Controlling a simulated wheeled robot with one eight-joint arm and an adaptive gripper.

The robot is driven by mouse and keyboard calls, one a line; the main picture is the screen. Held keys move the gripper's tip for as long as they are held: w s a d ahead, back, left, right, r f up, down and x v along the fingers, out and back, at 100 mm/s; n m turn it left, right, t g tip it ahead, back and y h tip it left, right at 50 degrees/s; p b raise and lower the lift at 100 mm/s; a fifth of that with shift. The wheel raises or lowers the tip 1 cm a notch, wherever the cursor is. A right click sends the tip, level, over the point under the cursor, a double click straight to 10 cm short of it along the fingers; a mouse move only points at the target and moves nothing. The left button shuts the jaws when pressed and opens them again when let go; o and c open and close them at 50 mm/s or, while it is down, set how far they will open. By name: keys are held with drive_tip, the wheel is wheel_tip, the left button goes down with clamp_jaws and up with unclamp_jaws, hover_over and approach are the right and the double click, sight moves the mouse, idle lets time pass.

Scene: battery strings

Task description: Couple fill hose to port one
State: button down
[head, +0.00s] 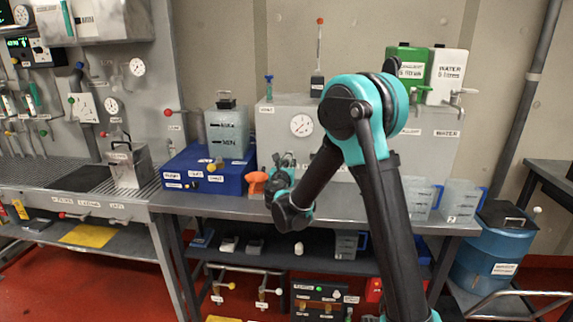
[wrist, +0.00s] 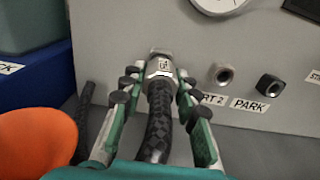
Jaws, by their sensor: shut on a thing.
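The black braided fill hose (wrist: 158,130) ends in a metal coupling (wrist: 160,68) in the wrist view. My gripper (wrist: 160,82) is shut around this coupling, one finger on each side. The coupling points at the grey panel (wrist: 120,40), left of the metal port two (wrist: 220,74) and its partly covered label. Port one is not visible; the coupling and fingers cover that part of the panel. I cannot tell whether the coupling touches or is seated on it. In the head view my gripper (head: 282,178) is small against the grey cabinet (head: 275,140), and the hose is hard to make out.
A dark fitting labelled PARK (wrist: 268,87) is right of port two. A round gauge (head: 301,125) is above. An orange object (head: 255,183) and a blue box (head: 200,172) stand left of my gripper. Clear jugs (head: 460,200) stand at the bench's right end.

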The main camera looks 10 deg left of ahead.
drive_tip(key=shift+w, duration=0.7)
drive_tip(key=c, duration=1.1)
unclamp_jaws()
drive_tip(key=shift+o, duration=0.2)
drive_tip(key=shift+s, duration=0.1)
drive_tip(key=s, duration=1.2)
drive_tip(key=shift+a, duration=0.15)
